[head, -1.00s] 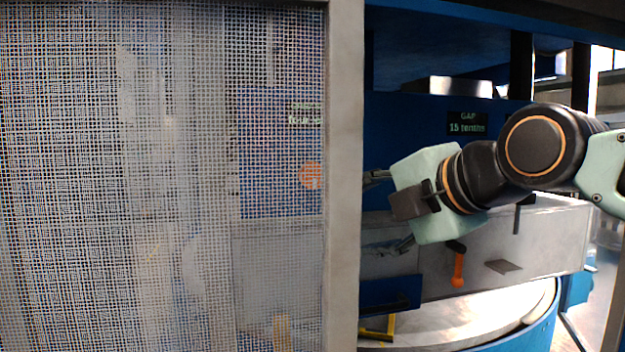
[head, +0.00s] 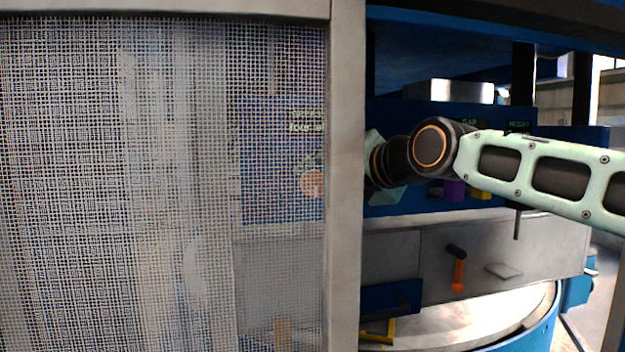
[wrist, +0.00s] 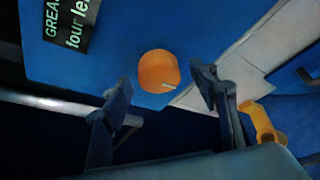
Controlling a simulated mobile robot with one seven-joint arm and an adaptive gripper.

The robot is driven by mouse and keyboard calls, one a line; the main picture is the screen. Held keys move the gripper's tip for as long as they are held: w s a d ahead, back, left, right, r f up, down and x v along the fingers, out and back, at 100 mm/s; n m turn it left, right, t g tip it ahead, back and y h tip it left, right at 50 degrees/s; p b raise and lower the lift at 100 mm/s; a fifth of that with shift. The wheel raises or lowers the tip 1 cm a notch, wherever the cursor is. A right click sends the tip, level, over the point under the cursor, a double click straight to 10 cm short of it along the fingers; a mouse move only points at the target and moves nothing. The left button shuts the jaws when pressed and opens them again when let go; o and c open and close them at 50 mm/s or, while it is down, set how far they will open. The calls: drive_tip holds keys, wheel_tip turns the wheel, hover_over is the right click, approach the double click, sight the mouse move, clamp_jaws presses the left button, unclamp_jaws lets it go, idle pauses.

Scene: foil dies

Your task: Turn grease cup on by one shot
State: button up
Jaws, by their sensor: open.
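In the head view the orange knob (head: 311,182) shows faintly through the mesh guard, and my gripper is mostly hidden behind the guard's post.
The mesh guard (head: 120,180) and its grey post (head: 345,200) stand at the left and centre. A grey box (head: 440,240) with an orange-handled lever (head: 458,272) sits above a round table (head: 470,325). A yellow part (wrist: 262,125) lies near the right finger in the wrist view.

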drive_tip(key=shift+p+x, duration=0.3)
drive_tip(key=shift+x, duration=1.2)
drive_tip(key=c, duration=1.2)
